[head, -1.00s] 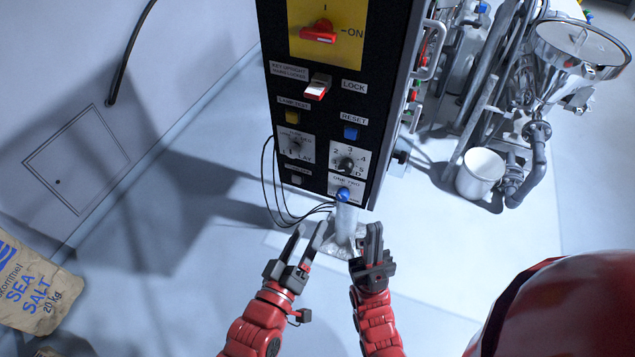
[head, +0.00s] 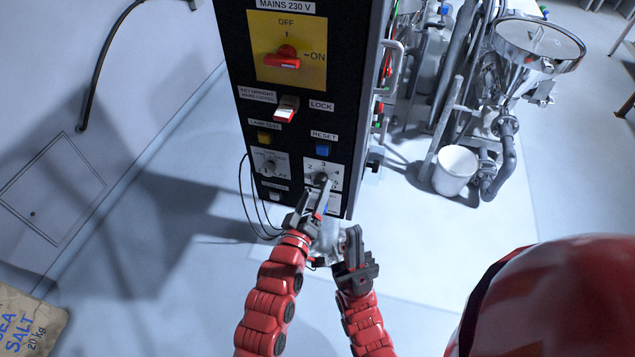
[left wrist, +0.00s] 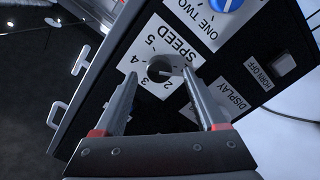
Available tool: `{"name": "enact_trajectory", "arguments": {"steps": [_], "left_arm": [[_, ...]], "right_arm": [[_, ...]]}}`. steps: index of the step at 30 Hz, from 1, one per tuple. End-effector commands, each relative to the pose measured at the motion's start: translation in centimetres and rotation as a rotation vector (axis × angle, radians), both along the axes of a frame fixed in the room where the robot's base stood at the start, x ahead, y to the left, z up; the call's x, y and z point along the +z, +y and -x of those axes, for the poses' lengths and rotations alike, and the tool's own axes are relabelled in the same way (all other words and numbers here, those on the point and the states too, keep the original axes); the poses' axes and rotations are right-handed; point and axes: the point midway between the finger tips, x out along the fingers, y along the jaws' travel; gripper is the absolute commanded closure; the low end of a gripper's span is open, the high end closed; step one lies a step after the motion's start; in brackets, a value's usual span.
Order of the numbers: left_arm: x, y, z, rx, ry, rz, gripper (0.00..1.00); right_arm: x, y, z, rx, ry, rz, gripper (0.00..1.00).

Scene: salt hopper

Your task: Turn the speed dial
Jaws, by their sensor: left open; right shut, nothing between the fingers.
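The speed dial (left wrist: 159,69) is a small dark round knob on a white plate numbered around it and marked SPEED. In the left wrist view it lies between and beyond my left gripper's fingertips (left wrist: 158,82). The fingers are apart with nothing held, and I cannot tell whether they touch the knob. In the head view the dial (head: 320,178) is low on the black control panel (head: 350,90), and my left gripper (head: 314,198) reaches up just below it, covering part of the plate. My right gripper (head: 354,240) is shut and empty, lower and to the right, off the panel.
Above are a key switch (head: 286,108) and a red mains switch (head: 283,58). Black cables hang at the panel's lower left. A white bucket (head: 455,170) stands right.

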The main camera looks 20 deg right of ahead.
Motion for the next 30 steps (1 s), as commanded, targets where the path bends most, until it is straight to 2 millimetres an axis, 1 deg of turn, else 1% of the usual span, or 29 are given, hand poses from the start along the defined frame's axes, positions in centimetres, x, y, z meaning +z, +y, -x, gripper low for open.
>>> {"name": "enact_trajectory", "arguments": {"steps": [2,6,15,16,20,21,23,24,26,27,28,30], "left_arm": [[0.36,-0.54,-0.68,-0.001,-0.002,0.001,0.27],[0.03,-0.97,-1.27,-0.001,0.002,0.0,0.27],[-0.06,-1.06,-1.44,0.0,0.001,-0.001,0.27],[-0.04,-1.06,-1.44,0.001,0.001,0.0,0.29],[-0.02,-1.05,-1.45,0.0,0.0,0.0,0.52],[-0.02,-1.05,-1.45,0.0,0.0,0.0,0.6],[0.0,-1.05,-1.45,0.0,0.0,0.0,0.7],[-0.01,-1.04,-1.46,0.0,0.0,0.0,0.78],[-0.01,-1.04,-1.46,0.0,0.0,0.0,0.88],[-0.01,-1.03,-1.45,0.0,0.0,0.0,0.96],[-0.01,-1.03,-1.45,0.0,0.0,0.0,1.0],[-0.01,-1.03,-1.45,0.0,0.0,0.0,1.0]], "right_arm": [[0.52,0.0,0.0,0.0,0.0,0.0,1.0],[0.73,0.01,0.01,0.0,0.0,0.0,1.0],[0.72,0.0,0.0,0.0,0.0,0.0,1.0],[0.72,0.0,0.0,0.0,0.0,0.0,1.0],[0.72,0.01,0.0,0.0,0.0,0.0,1.0],[0.72,0.01,0.0,0.0,0.0,0.0,1.0],[0.72,0.01,0.0,0.0,0.0,0.0,1.0],[0.72,0.01,0.0,0.0,0.0,0.0,1.0],[0.72,0.0,0.0,0.0,0.0,0.0,1.0],[0.71,-0.01,0.0,0.0,0.0,0.0,1.0],[0.72,0.0,0.0,0.0,0.0,0.0,1.0],[0.72,0.0,0.0,0.0,0.0,0.0,1.0]]}}
